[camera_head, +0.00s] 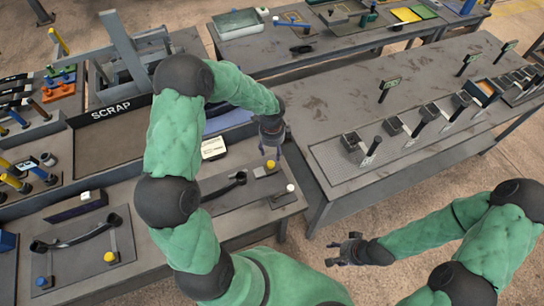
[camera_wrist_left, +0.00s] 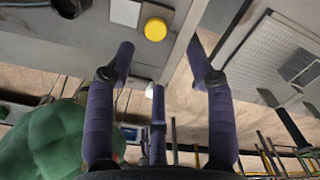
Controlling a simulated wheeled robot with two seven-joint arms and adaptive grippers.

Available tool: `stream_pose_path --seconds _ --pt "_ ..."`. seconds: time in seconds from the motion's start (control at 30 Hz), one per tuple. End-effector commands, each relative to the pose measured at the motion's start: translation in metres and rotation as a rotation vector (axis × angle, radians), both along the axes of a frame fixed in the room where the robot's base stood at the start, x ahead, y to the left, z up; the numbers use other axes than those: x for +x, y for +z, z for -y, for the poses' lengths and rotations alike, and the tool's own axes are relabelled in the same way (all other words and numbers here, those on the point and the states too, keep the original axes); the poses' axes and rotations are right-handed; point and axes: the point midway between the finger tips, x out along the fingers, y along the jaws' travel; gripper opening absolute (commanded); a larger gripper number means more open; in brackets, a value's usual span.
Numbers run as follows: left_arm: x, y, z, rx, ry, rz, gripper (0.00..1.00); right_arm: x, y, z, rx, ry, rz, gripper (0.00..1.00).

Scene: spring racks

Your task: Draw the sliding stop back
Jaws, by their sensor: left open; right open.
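My left gripper (camera_head: 271,148) hangs over the right end of the left bench, with its fingers spread and nothing between them. In the left wrist view its fingers (camera_wrist_left: 163,55) stand apart near the bench edge. A round yellow knob (camera_head: 270,164) is close by the fingertips; it shows in the wrist view (camera_wrist_left: 155,29) beside a pale block (camera_wrist_left: 125,12). A dark curved bar (camera_head: 222,189) lies on the same plate. A white-topped peg (camera_head: 290,188) is at the plate's right corner. I cannot tell which part is the sliding stop. My right gripper (camera_head: 346,250) is open and empty over the floor.
A second plate with a black bar (camera_head: 80,236), yellow knob (camera_head: 110,257) and blue knob (camera_head: 42,281) lies at lower left. The SCRAP tray (camera_head: 105,140) is behind my left arm. A grey table (camera_head: 330,110) with several small bins is to the right, across a narrow gap.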

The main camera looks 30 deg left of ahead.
Motion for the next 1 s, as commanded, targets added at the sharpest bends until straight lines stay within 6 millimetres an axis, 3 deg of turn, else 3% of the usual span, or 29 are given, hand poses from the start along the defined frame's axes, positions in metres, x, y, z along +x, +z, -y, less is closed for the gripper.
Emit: stream_pose_path --seconds 0.1,0.3,1.0 --pt "0.001 0.019 0.0 0.0 0.0 0.003 0.54 0.0 0.0 0.0 0.0 0.0 0.0 0.5" --pt "0.0 0.033 0.001 0.0 -0.002 0.0 0.54 0.0 0.0 0.0 0.0 0.0 0.0 0.5" --pt "0.0 0.034 0.0 0.0 -0.001 -0.001 0.54 0.0 0.0 0.0 0.0 0.0 0.0 0.5"
